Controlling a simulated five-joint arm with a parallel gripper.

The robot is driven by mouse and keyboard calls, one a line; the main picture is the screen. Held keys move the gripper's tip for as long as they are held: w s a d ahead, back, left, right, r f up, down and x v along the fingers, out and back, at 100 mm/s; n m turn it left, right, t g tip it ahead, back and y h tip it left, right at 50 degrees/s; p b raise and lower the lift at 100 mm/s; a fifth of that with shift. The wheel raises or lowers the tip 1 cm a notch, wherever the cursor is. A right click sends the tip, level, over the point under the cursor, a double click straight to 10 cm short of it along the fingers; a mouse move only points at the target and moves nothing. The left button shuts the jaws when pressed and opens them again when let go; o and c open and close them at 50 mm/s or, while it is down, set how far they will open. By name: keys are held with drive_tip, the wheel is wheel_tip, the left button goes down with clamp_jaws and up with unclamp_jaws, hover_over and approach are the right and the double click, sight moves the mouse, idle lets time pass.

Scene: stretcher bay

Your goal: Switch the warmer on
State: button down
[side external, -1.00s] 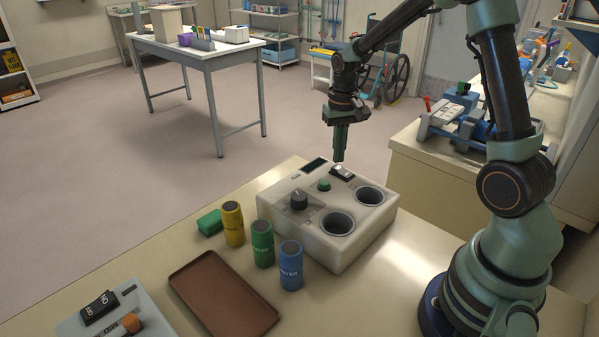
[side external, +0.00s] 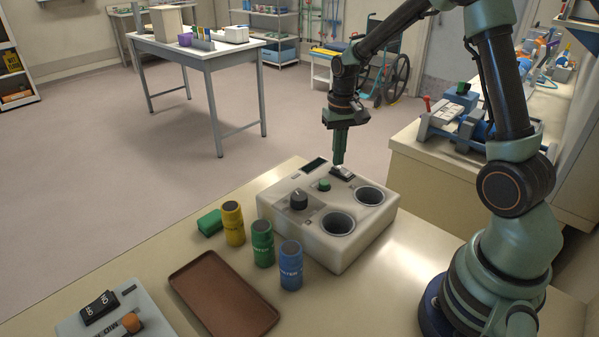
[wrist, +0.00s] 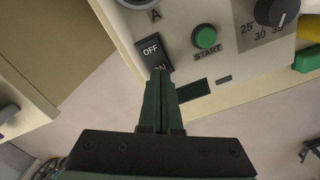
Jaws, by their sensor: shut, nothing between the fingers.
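The warmer (side external: 330,240) is a pale box on the bench with two round wells, a black dial (side external: 299,201), a green START button (side external: 324,185) and a dark display (wrist: 193,91). Its black rocker switch (wrist: 153,52) is marked OFF and ON. My gripper (side external: 339,160) points down over the switch. In the wrist view my gripper (wrist: 161,73) is shut and empty, its tips at the ON end, partly hiding that label. They look to be at or touching the rocker; I cannot tell whether it is pressed. The display looks unlit.
Yellow, green and blue bottles (side external: 291,266) stand left of the warmer, with a green block (side external: 210,222) behind. A brown tray (side external: 222,296) lies in front. Another grey box (side external: 140,306) with an OFF/ON rocker and orange knob is at lower left.

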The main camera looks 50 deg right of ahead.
sight(337, 168)
drive_tip(key=shift+f, duration=0.6)
drive_tip(key=shift+r, duration=3.6)
drive_tip(key=shift+a+r, duration=0.1)
drive_tip(key=s+a+r+n+t, duration=0.5)
drive_tip(key=s+a+r, duration=0.4)
drive_tip(key=s+a, duration=0.2)
drive_tip(key=shift+s+a+n+t, duration=0.3)
drive_tip(key=shift+a+n, duration=0.2)
drive_tip(key=shift+a, duration=0.15)
